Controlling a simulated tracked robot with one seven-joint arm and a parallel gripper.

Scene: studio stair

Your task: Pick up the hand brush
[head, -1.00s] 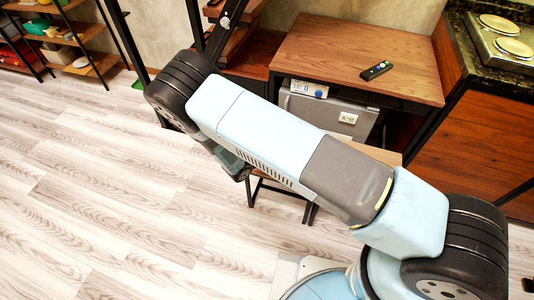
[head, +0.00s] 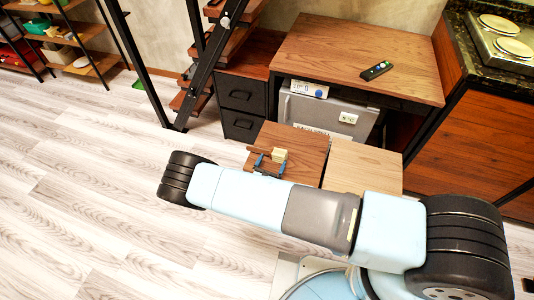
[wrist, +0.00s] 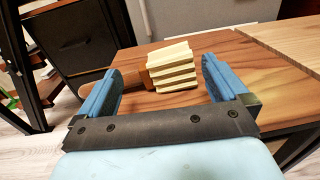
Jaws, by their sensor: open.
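The hand brush (head: 279,155) lies on a small dark wooden table (head: 310,145), with a cream ridged bristle block and a brown handle. In the wrist view the brush (wrist: 174,68) shows just beyond and between my fingers, its handle pointing left. My gripper (head: 270,163) is at the near edge of the table with its blue fingers apart. In the wrist view my gripper (wrist: 162,72) is open and empty, one finger on each side of the brush. Whether a finger touches the handle I cannot tell.
A lighter wooden table (head: 365,170) stands close on the right. Behind are a desk (head: 350,50) with a remote (head: 377,71), a small grey fridge (head: 325,110), black drawers (head: 240,95) and a stair (head: 205,60). The floor at left is clear.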

